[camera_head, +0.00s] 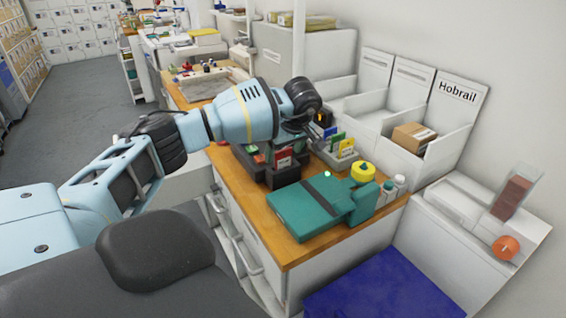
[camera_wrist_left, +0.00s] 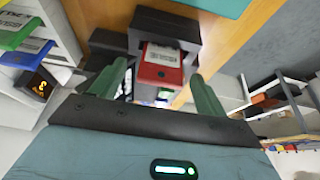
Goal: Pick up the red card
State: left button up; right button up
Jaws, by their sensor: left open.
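The red card (camera_wrist_left: 160,68) has a white printed label and stands in a dark grey holder (camera_wrist_left: 172,25) in the left wrist view. In the head view the red card (camera_head: 283,160) shows in the dark holder on the wooden counter, just below my left gripper. My left gripper (camera_wrist_left: 152,88) is open. Its two green fingers stand on either side of the card's lower part in the wrist picture, with nothing clearly held. In the head view the fingers are mostly hidden by the wrist. My right gripper is not in view.
A grey rack with green and yellow cards (camera_head: 337,142) stands close right of the gripper. A teal folded item (camera_head: 305,205), a yellow roll (camera_head: 363,172) and small bottles (camera_head: 398,183) are on the counter's front right. White bins (camera_head: 440,155) line the wall behind.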

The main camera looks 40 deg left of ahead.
pick_arm(q)
jog(key=shift+a+f, duration=0.3)
jog(key=shift+f, duration=0.3)
jog(key=shift+c, duration=0.4)
jog(key=c, duration=1)
jog(key=shift+o, duration=0.2)
jog(key=shift+r, duration=0.15)
notch_tip(320, 180, up, 3)
jog(key=shift+r, duration=0.2)
jog(key=s+d, duration=0.3)
jog(key=s, duration=0.4)
jog(key=s+d+r, duration=0.1)
jog(key=s+d, duration=0.3)
jog(key=s, duration=0.3)
jog(key=shift+s+r, duration=0.15)
jog(key=shift+d, duration=0.1)
